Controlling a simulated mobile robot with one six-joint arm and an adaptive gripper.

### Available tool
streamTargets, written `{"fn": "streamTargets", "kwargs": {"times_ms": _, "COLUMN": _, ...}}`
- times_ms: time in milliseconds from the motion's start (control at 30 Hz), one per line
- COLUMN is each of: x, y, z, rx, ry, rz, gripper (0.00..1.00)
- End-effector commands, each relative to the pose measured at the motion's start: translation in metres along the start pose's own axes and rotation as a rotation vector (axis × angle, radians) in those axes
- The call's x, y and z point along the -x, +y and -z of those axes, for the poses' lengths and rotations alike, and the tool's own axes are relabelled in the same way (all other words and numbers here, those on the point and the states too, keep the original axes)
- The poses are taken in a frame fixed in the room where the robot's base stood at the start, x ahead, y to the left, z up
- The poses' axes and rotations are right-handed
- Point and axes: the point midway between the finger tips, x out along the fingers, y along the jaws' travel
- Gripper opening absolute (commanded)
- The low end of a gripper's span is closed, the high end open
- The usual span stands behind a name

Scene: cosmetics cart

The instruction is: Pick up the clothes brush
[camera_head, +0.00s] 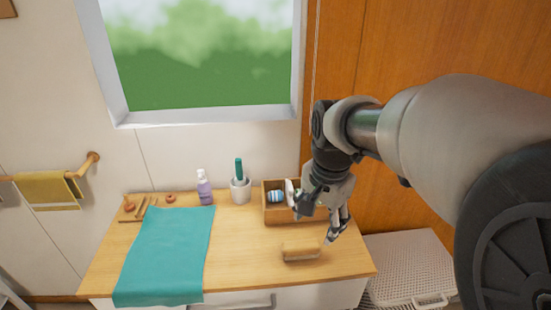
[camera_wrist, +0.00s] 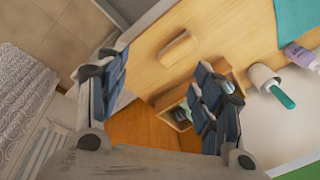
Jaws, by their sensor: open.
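The clothes brush (camera_head: 300,250) looks like a pale wooden block lying near the front right of the cart top. It also shows in the wrist view (camera_wrist: 178,48), lying beyond the fingertips and apart from them. My gripper (camera_head: 318,222) is open and empty, above the right part of the cart and close to the wooden box. In the wrist view its two fingers (camera_wrist: 163,64) are spread wide, with wood surface showing between them. The underside of the brush is hidden.
The wooden box (camera_head: 281,216) behind the brush holds a blue-and-white striped item (camera_head: 275,196). A white cup (camera_head: 240,190) with a green-handled item and a purple bottle (camera_head: 204,188) stand at the back. A teal cloth (camera_head: 165,255) covers the left. Bare wood lies left of the brush.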

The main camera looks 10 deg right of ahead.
Motion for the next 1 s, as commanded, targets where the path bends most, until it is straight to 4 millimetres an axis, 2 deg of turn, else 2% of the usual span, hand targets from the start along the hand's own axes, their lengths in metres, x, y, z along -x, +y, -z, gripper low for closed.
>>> {"fn": "streamTargets", "kwargs": {"times_ms": 33, "x": -0.007, "y": -0.017, "z": 0.012, "rx": -0.081, "ry": -0.019, "rz": -0.026, "gripper": 0.61}}
{"fn": "streamTargets", "kwargs": {"times_ms": 200, "x": -0.050, "y": -0.058, "z": 0.043, "rx": -0.365, "ry": -0.049, "rz": -0.093, "gripper": 0.61}}
{"fn": "streamTargets", "kwargs": {"times_ms": 400, "x": -0.093, "y": -0.081, "z": 0.060, "rx": -0.582, "ry": -0.058, "rz": -0.148, "gripper": 0.61}}
{"fn": "streamTargets", "kwargs": {"times_ms": 667, "x": -0.129, "y": -0.083, "z": 0.062, "rx": -0.655, "ry": -0.059, "rz": -0.170, "gripper": 0.61}}
{"fn": "streamTargets", "kwargs": {"times_ms": 1000, "x": -0.202, "y": -0.072, "z": 0.054, "rx": -0.652, "ry": -0.059, "rz": -0.168, "gripper": 0.61}}
